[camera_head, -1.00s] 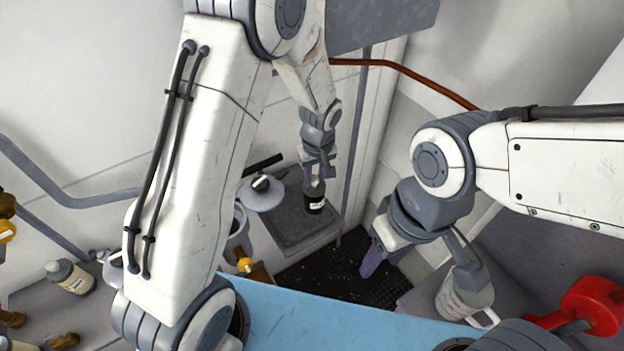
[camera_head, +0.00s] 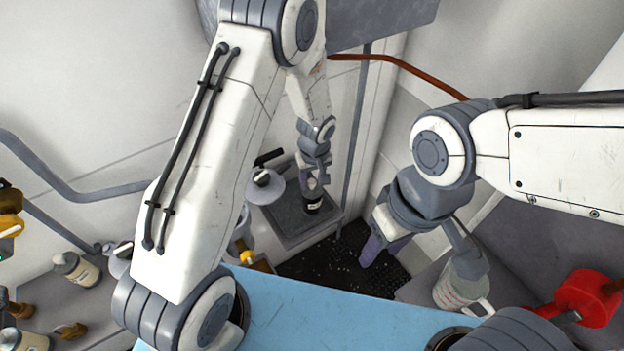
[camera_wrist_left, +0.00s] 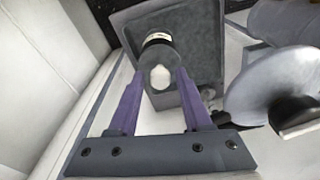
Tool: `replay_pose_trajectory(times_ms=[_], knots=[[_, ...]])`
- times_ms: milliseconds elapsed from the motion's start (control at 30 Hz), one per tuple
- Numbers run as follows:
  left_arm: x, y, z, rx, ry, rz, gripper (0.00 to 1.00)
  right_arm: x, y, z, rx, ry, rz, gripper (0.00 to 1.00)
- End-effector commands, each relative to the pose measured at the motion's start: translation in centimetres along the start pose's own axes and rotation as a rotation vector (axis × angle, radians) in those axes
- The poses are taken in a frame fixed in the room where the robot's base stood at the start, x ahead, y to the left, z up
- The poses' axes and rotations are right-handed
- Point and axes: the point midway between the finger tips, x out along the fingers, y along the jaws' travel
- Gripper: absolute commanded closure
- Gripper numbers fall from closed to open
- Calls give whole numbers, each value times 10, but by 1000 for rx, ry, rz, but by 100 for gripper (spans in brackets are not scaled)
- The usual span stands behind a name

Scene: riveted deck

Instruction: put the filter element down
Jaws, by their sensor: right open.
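The filter element (camera_head: 312,202), a small dark cylinder with a pale label band, is upright over the grey square tray (camera_head: 287,232) in the back corner. My left gripper (camera_head: 313,180) points down at it from above. In the left wrist view, the filter element (camera_wrist_left: 160,53) sits between the purple fingertips (camera_wrist_left: 161,82), which close on its sides at the near end. The tray (camera_wrist_left: 207,45) lies beyond it. I cannot tell whether its base touches the tray. My right gripper (camera_head: 385,246) is open and empty over the dark grating.
A round grey-lidded thing (camera_head: 265,186) stands close left of the tray; its disc (camera_wrist_left: 275,88) is near the right finger. A white mug (camera_head: 458,287) and a red part (camera_head: 588,296) are at right. A blue surface (camera_head: 330,315) is in front.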

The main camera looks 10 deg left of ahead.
Motion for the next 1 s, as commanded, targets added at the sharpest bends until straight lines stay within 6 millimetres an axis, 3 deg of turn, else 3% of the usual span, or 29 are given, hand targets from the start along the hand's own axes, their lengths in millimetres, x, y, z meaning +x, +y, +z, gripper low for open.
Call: replay_pose_trajectory(times_ms=[467,1000], knots=[[-7,0,-1,-1,2,1,39,-3,0,0,-1,1,0,50],[-104,1,-1,1,3,4,39,28,2,2,5,0,0,50]])
